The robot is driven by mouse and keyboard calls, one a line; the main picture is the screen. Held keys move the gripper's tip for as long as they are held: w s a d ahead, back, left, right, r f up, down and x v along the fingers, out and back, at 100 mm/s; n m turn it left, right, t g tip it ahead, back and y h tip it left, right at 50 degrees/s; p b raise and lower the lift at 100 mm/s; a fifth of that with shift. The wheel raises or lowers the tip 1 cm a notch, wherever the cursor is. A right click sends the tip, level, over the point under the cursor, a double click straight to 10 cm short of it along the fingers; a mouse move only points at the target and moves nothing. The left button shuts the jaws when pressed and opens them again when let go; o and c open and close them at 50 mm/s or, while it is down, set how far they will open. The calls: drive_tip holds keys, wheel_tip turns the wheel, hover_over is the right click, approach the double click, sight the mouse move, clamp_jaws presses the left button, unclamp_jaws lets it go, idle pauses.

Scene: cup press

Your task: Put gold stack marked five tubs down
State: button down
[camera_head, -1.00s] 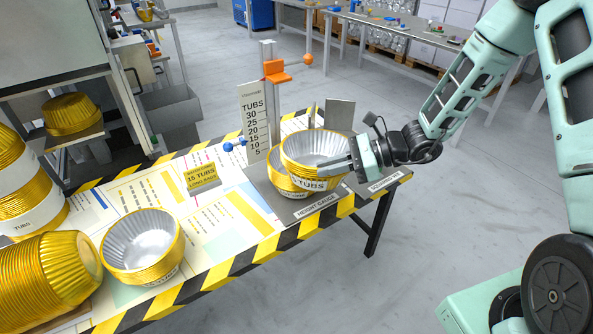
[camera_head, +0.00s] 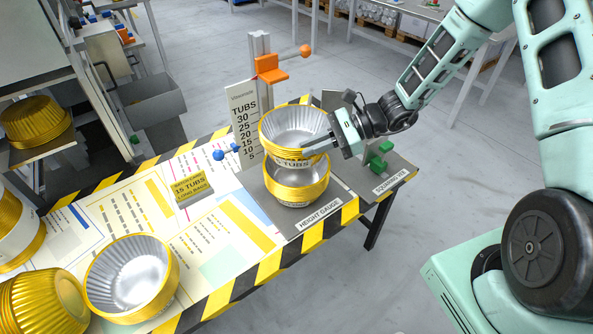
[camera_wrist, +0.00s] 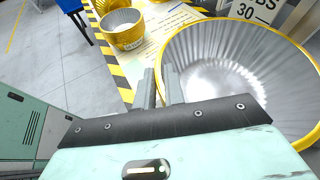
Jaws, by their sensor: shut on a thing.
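My gripper (camera_head: 318,150) is shut on the wall of a gold stack (camera_head: 290,133) with a silver inside and a white band reading "TUBS". The number on the band is hidden or too small to read. The held stack is upright above a second gold stack (camera_head: 298,192), which stands on the grey height gauge plate (camera_head: 275,212). I cannot tell whether the two stacks touch. In the wrist view the held stack (camera_wrist: 235,75) fills the right side, beside my fingers.
Green blocks (camera_head: 378,158) stand on the plate at right. Another gold stack (camera_head: 132,277) stands at front left. A yellow sign (camera_head: 190,187) lies mid-table; printed sheets around it are bare.

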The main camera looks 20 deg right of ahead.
sight(311, 185)
wheel_tip(311, 185, down, 10)
idle(0.5)
drive_tip(key=shift+f, duration=0.1)
drive_tip(key=shift+f, duration=0.3)
drive_tip(key=c, duration=1.5)
unclamp_jaws()
drive_tip(key=shift+r, duration=0.15)
